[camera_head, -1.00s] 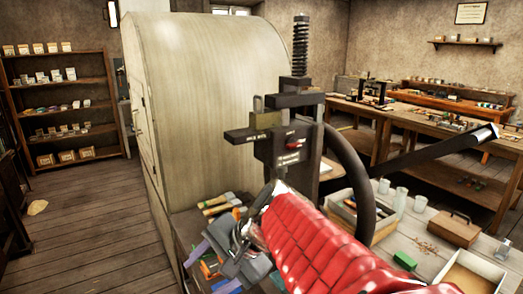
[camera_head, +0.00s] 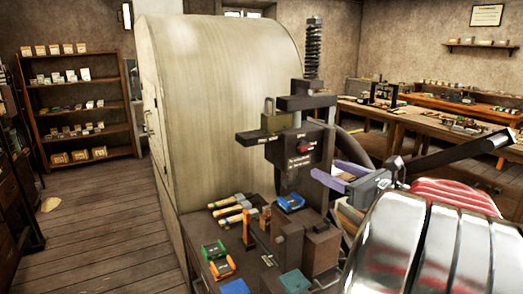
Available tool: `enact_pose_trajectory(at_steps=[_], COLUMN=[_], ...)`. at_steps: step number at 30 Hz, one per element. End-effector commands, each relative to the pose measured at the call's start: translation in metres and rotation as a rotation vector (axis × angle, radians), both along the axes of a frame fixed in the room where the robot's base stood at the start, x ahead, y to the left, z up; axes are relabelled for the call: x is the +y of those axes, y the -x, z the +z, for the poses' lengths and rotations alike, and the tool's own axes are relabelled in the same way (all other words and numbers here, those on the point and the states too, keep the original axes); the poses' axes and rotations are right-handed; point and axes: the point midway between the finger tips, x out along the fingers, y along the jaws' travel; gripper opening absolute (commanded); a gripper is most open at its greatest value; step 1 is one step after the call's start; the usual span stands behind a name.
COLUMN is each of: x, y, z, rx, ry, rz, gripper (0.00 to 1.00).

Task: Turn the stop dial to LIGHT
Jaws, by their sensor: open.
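The handwheel press stands at the centre with a dark upright frame (camera_head: 313,105) and a threaded screw on top. A small red part on its front face, apparently the stop dial (camera_head: 305,148), sits between pale lettering too small to read. I cannot tell its setting. My gripper (camera_head: 336,177), with purple fingers and a grey body, is right of the dial and a little lower in the picture. It is open, looks empty, and appears apart from the dial. My arm hides part of the handwheel (camera_head: 352,150).
A bench (camera_head: 215,215) below the press holds wooden-handled tools (camera_head: 233,208), a blue block (camera_head: 290,202), and green and orange pieces (camera_head: 215,250). A large pale rounded cabinet (camera_head: 215,110) stands left of the press. Worktables (camera_head: 405,130) stand behind at right.

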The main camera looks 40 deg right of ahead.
Motion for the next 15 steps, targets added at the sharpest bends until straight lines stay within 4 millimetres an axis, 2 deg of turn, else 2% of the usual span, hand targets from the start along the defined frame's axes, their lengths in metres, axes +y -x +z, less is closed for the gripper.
enact_pose_trajectory(at_steps=[1,4,15], x=[-0.013,-0.026,-0.028], y=[0.008,0.016,0.016], z=[0.003,0.008,0.009], rx=[-0.023,-0.052,-0.059], ry=[-0.023,-0.052,-0.057], rz=[-0.029,-0.060,-0.065], gripper=[0.58,0.58,0.58])
